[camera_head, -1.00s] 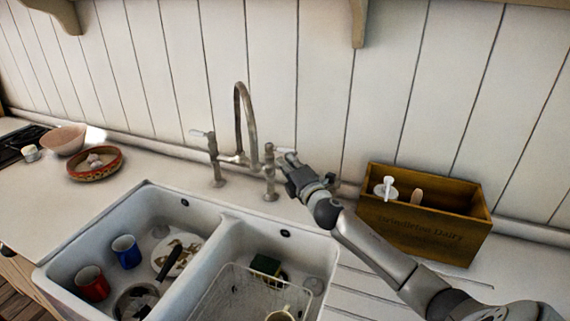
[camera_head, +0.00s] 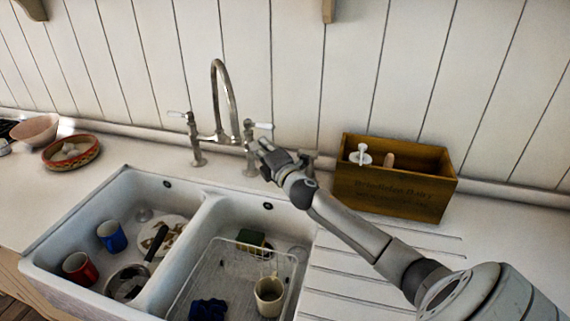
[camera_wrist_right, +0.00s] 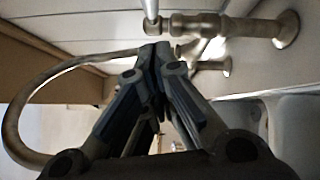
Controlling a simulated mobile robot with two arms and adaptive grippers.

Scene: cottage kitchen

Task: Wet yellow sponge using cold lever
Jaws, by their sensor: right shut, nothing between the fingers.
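The tap (camera_head: 222,100) stands behind the sink with a tall curved spout and a white-tipped lever on each side. The right lever (camera_head: 263,126) points right; the left lever (camera_head: 178,114) points left. No marking shows which is cold. My right gripper (camera_head: 264,147) is shut and empty, just in front of and below the right lever. In the wrist view its fingertips (camera_wrist_right: 158,52) are close to the tap's metalwork (camera_wrist_right: 195,24); contact is unclear. A green-topped sponge with some yellow (camera_head: 250,241) lies in the right basin's rack. No water stream is visible. My left gripper is out of view.
The wire rack (camera_head: 225,262) in the right basin also holds a cream mug (camera_head: 269,296) and a dark blue item (camera_head: 208,309). The left basin holds a red mug (camera_head: 80,268), a blue mug (camera_head: 112,236) and dishes. A wooden box (camera_head: 395,190) stands right of the tap.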

